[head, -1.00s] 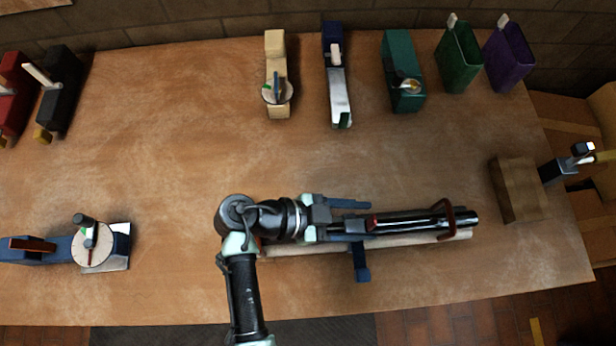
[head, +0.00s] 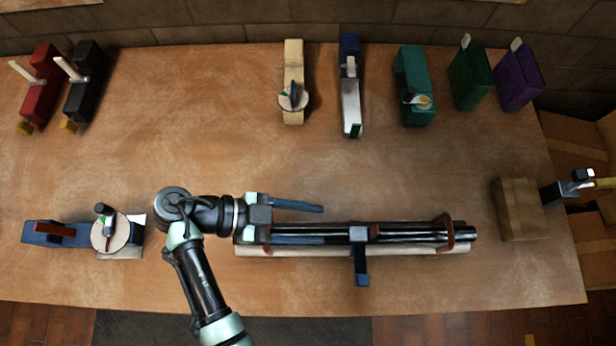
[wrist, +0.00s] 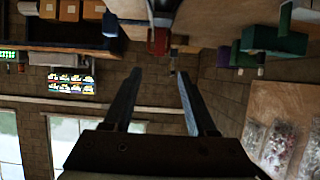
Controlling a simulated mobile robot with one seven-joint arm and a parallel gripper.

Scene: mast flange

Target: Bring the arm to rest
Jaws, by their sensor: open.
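My gripper (head: 322,223) is open in the head view, with its two long fingers spread and pointing right. It is over the left part of a dark mast (head: 405,234) that lies on a pale strip (head: 300,250) on the table. A red-brown bracket (head: 448,232) is around the mast near its right end. A blue clamp-like piece (head: 361,265) crosses the mast's middle. In the wrist view my gripper (wrist: 155,85) shows both fingers apart with nothing between them. Whether a finger touches the mast cannot be told.
On the table (head: 190,150), a blue device with a dial (head: 108,232) stands left of my arm. Several coloured devices, including a teal one (head: 414,85), line the back edge. A brown block (head: 521,208) sits at the right edge. The table's middle is clear.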

